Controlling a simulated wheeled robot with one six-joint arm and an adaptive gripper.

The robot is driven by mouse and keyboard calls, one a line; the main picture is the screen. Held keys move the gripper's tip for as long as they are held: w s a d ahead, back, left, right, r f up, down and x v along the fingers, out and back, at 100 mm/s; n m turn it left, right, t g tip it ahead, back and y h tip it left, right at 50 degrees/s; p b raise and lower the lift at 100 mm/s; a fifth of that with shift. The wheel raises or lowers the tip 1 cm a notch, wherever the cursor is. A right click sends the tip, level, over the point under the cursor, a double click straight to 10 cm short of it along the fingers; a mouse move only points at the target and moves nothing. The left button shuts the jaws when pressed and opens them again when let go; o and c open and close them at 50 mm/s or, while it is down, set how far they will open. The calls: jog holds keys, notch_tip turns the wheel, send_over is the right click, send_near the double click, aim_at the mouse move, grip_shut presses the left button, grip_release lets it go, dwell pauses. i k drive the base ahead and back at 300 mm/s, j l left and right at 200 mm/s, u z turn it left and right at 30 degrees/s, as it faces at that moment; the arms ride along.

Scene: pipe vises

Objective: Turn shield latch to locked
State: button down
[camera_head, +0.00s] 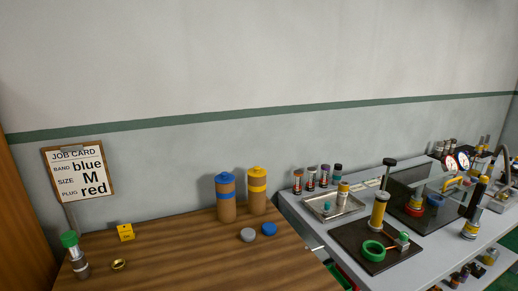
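A dark see-through panel that looks like the shield (405,184) stands on the grey bench at the right, with a yellow handle (453,184) beside it. I cannot pick out the shield latch or tell its position at this size. In front of the panel, a pipe vise with a tan upright cylinder (378,212) and a green ring (373,250) sits on a black plate. A small box with a green top (403,238) and a thin red piece is next to the ring. My gripper is not in view.
A metal tray (318,213) with small cylinders lies left of the vise. Gauges (462,160) and a black-topped cylinder (470,229) stand at the right.

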aim_at(483, 180)
jog(key=l+z, duration=0.1)
jog(key=z, duration=0.45)
jog(key=i+l+z, duration=0.7)
jog(key=z, duration=0.25)
jog(key=i+l, duration=0.2)
jog(key=i, duration=0.4)
jog(key=i+l+z, duration=0.1)
jog(key=i, duration=0.5)
jog(key=l, duration=0.1)
